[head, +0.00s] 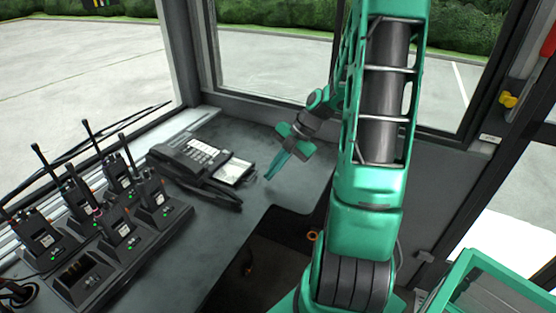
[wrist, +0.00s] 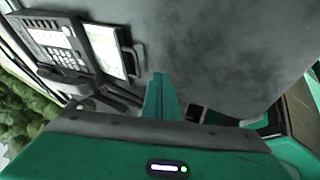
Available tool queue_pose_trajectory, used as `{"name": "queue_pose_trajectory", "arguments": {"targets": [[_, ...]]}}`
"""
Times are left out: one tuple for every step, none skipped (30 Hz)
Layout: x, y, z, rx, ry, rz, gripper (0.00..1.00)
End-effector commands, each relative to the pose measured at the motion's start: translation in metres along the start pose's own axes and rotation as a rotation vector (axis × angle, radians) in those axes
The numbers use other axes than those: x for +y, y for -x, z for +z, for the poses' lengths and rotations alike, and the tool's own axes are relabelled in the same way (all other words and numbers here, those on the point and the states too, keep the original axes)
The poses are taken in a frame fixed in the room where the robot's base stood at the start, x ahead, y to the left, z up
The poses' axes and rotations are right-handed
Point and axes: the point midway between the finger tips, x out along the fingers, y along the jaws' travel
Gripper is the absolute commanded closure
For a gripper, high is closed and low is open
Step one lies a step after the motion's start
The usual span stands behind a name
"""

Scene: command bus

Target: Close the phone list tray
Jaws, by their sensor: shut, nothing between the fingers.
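A dark desk phone (head: 195,156) sits on the grey desk near the window corner. Its phone list tray (head: 233,170), with a white card, sticks out from the phone's right side. In the wrist view the tray (wrist: 106,50) also shows beside the phone body (wrist: 55,42), with a dark loop-like edge on its outer side. My gripper (head: 270,177) is shut and empty, just to the right of the tray with a gap between them. In the wrist view the closed green fingers (wrist: 158,80) point over bare desk, apart from the tray.
Several radios stand in a charger rack (head: 125,240) on the left of the desk. The phone's handset (head: 210,193) lies along its front side. Windows border the desk behind. The grey desk (head: 300,190) is bare right of the phone, and its edge drops to a dark gap in front.

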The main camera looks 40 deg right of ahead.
Motion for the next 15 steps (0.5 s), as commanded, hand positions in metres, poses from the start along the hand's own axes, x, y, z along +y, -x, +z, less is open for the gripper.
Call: {"name": "queue_pose_trajectory", "arguments": {"targets": [[0.006, -0.006, 0.000, 0.002, 0.003, -0.002, 1.00], [0.010, -0.008, 0.001, 0.001, 0.003, -0.001, 1.00], [0.015, -0.011, 0.002, 0.000, 0.003, 0.000, 1.00], [0.018, -0.013, 0.002, 0.000, 0.003, 0.000, 1.00], [0.020, -0.015, 0.002, 0.001, 0.002, 0.000, 1.00], [0.023, -0.018, 0.002, 0.001, 0.001, -0.001, 1.00], [0.025, -0.019, 0.003, 0.001, 0.001, -0.001, 1.00], [0.027, -0.020, 0.003, 0.001, 0.001, -0.001, 1.00], [0.029, -0.022, 0.003, 0.000, 0.001, -0.001, 1.00], [0.030, -0.022, 0.003, 0.000, 0.001, -0.001, 1.00], [0.031, -0.023, 0.003, 0.000, 0.000, -0.001, 1.00], [0.032, -0.023, 0.003, 0.000, 0.000, -0.001, 1.00], [0.032, -0.024, 0.003, -0.001, 0.000, -0.001, 1.00], [0.032, -0.024, 0.003, -0.001, 0.000, 0.000, 1.00], [0.032, -0.024, 0.003, -0.001, 0.000, 0.000, 1.00]]}}
